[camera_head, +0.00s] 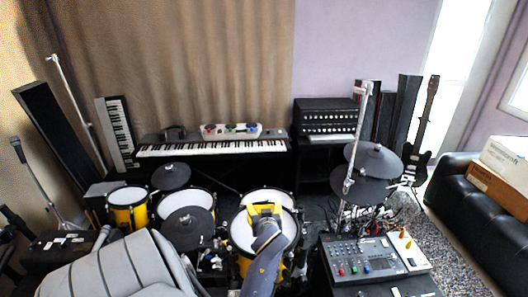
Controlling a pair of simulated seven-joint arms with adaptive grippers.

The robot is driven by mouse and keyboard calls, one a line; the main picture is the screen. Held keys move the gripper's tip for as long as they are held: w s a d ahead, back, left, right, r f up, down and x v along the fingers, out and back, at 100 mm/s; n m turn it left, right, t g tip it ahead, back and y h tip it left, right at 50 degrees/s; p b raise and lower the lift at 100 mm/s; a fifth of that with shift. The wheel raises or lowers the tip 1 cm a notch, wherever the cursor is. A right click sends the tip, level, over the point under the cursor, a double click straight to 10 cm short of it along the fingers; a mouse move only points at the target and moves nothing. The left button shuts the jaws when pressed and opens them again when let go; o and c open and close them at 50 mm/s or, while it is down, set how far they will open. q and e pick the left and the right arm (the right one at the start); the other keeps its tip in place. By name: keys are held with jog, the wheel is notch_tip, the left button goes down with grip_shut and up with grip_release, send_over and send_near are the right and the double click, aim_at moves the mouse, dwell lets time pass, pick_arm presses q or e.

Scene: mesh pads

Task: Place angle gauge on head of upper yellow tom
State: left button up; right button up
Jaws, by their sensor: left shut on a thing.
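My left gripper (264,224) is over the yellow drums at the lower middle. It is shut on a small yellow thing, which looks like the angle gauge (264,208). The gauge overlaps the white heads of two yellow toms, an upper one (284,196) and a nearer one (240,238). I cannot tell whether the gauge touches a head or hangs above it. The gripper and gauge hide part of both heads. My right gripper is not in view.
More yellow drums (128,195) stand to the left, with dark cymbal pads (188,228) over them. A mixer (372,259) and a metal stand with dark cymbals (366,190) are to the right. A keyboard (212,148) stands behind the drums.

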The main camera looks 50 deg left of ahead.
pick_arm(q)
jog(key=shift+f, duration=2.8)
jog(key=shift+f, duration=0.1)
jog(key=o, duration=1.3)
jog(key=shift+c, duration=0.2)
jog(key=shift+v, duration=2.8)
